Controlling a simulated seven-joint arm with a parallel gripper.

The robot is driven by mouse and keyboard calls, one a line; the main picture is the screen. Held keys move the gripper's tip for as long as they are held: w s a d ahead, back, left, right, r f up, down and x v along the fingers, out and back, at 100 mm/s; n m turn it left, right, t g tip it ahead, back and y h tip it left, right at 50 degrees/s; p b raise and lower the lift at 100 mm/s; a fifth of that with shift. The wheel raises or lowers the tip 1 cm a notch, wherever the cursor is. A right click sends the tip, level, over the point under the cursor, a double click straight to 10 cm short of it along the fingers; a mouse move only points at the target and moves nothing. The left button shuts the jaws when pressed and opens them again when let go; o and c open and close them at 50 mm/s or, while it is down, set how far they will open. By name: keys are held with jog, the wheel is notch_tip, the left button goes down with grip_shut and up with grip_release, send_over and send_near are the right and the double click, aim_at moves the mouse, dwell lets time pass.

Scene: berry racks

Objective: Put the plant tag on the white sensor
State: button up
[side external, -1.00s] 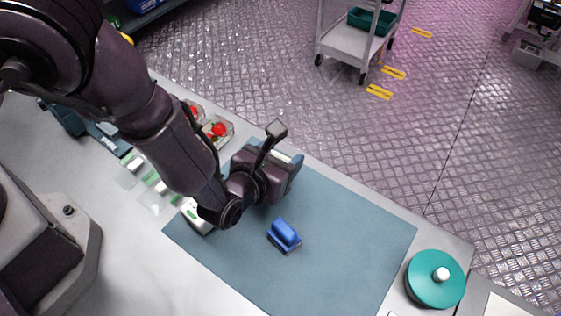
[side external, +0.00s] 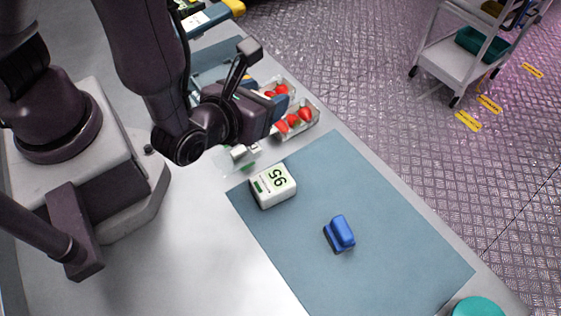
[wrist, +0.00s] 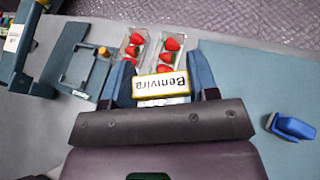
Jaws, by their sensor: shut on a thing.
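The white sensor (side external: 272,186) is a small white box with dark digits on its top face. It rests at the near-left corner of the blue-grey mat (side external: 385,235) and is uncovered in the side view; I do not see it in the wrist view. My gripper (wrist: 161,80) is shut on the plant tag (wrist: 162,84), a yellow-edged white label reading "Benivira", upside down between the two blue fingers. In the side view my gripper (side external: 279,110) hangs beyond the sensor, beside the berry boxes, and the tag is hidden or too small to tell.
Clear boxes of red berries (side external: 297,118) stand just behind my gripper; they also show in the wrist view (wrist: 170,50). A blue block-shaped object (side external: 340,233) lies on the mat. A blue-grey fixture (wrist: 82,65) is at left in the wrist view. The mat's middle is otherwise clear.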

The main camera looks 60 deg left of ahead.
jog(key=s+a+n+g+y, duration=0.3)
jog(key=a+n+g+y, duration=0.1)
jog(key=a+n+g, duration=0.25)
jog(key=s+a+n+g+y, duration=0.4)
jog(key=a+n+g+y, duration=0.1)
jog(key=a+n, duration=0.15)
jog(key=s+f+n+g+h, duration=0.3)
jog(key=s+n+g+h, duration=0.55)
jog(key=n+g, duration=0.45)
notch_tip(320, 180, up, 2)
jog(key=n+t+h, duration=1.2)
jog(key=n+h, duration=0.7)
jog(key=n, duration=0.5)
send_over(273, 182)
jog(key=shift+f, duration=3.8)
jog(key=shift+f, duration=0.1)
